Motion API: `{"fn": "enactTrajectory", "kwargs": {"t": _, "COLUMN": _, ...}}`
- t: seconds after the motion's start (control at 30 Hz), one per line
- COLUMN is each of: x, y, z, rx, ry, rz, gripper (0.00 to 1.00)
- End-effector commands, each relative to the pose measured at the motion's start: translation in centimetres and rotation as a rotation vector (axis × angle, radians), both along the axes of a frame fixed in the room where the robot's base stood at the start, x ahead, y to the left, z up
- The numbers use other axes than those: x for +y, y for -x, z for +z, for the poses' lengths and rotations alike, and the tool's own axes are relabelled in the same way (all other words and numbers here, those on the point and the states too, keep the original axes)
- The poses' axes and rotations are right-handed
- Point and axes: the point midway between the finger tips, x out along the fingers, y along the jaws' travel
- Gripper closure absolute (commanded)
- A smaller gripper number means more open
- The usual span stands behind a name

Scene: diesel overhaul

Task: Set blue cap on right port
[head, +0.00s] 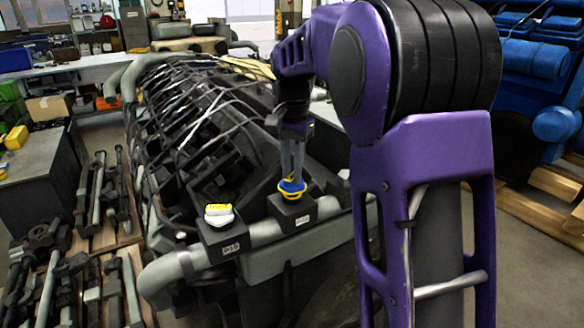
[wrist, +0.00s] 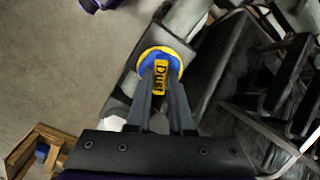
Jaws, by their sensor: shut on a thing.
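The blue cap (head: 292,186) has a yellow rim and, in the wrist view (wrist: 147,64), a yellow tab marked "Dust". My gripper (head: 292,178) points down and is shut on this tab; the fingertips (wrist: 161,78) stand on either side of it. The cap is over the right port block (head: 300,213), a dark block with a white label. Its rim is at or just above the block's top; I cannot tell whether it is seated. The port opening is hidden under the cap.
Dark engine parts (head: 215,160) rise behind. Long metal parts (head: 100,215) lie on a pallet at left.

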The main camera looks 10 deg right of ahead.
Motion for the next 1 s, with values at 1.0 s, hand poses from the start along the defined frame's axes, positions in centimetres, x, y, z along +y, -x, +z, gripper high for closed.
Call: {"fn": "enactTrajectory", "kwargs": {"t": 1.0, "x": 0.0, "y": 0.0, "z": -1.0, "rx": 0.0, "ry": 0.0, "rz": 0.0, "gripper": 1.0}}
